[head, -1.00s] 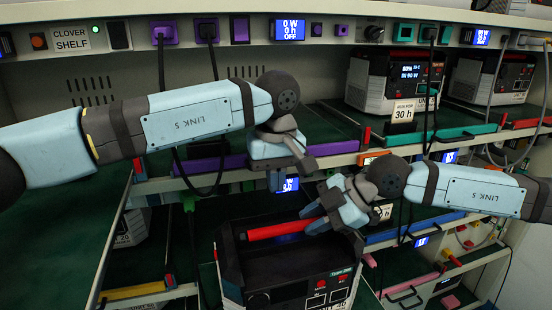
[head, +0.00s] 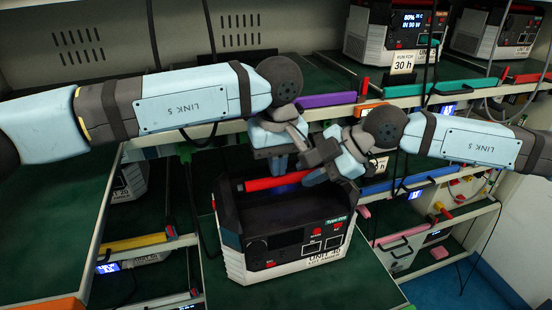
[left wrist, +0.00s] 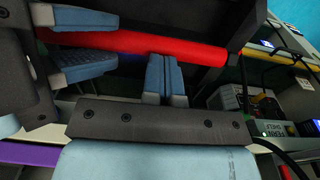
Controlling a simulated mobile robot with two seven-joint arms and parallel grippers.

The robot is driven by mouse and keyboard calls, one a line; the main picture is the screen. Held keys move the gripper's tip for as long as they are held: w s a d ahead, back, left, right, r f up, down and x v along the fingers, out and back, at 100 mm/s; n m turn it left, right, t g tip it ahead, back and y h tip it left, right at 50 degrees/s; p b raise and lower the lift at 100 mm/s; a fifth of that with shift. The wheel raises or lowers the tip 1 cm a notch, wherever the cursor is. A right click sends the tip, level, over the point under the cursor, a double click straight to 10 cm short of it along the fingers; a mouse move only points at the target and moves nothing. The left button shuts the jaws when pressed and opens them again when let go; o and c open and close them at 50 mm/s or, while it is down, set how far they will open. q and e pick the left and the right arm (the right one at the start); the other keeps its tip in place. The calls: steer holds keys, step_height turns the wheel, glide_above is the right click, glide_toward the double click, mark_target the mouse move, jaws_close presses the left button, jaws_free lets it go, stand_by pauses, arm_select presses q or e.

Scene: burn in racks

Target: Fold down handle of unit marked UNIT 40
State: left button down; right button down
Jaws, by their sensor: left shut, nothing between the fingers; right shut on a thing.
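The unit marked UNIT 40 (head: 285,262) is a black and white box on the green shelf in the lower middle of the head view. Its red handle bar (head: 262,184) spans above the top between dark side arms; it also crosses the top of the left wrist view (left wrist: 200,49). My right gripper (head: 312,179) is shut on the bar near its right end; its fingers lie either side of the bar in the left wrist view. My left gripper (head: 281,166) is shut and empty, with its fingertips close to the bar; I cannot tell whether they touch.
A purple strip (head: 325,100) edges the shelf behind my arms. Other units (head: 392,45) stand on the upper shelf at right, with a "30 h" sign (head: 402,63). A yellow strip (head: 133,242) edges the rack at left. Green shelf (head: 345,283) is bare in front of the unit.

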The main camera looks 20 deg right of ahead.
arm_select(q)
steer(key=shift+s+d+f, duration=0.1)
steer(key=shift+s+f, duration=0.2)
arm_select(e)
steer(key=shift+w+r, duration=0.15)
steer(key=shift+r, duration=0.1)
steer(key=c, duration=1)
jaws_free()
steer(key=shift+o, duration=0.2)
arm_select(q)
steer(key=shift+w, duration=0.15)
arm_select(e)
steer(key=shift+f, duration=0.1)
steer(key=shift+d, duration=0.1)
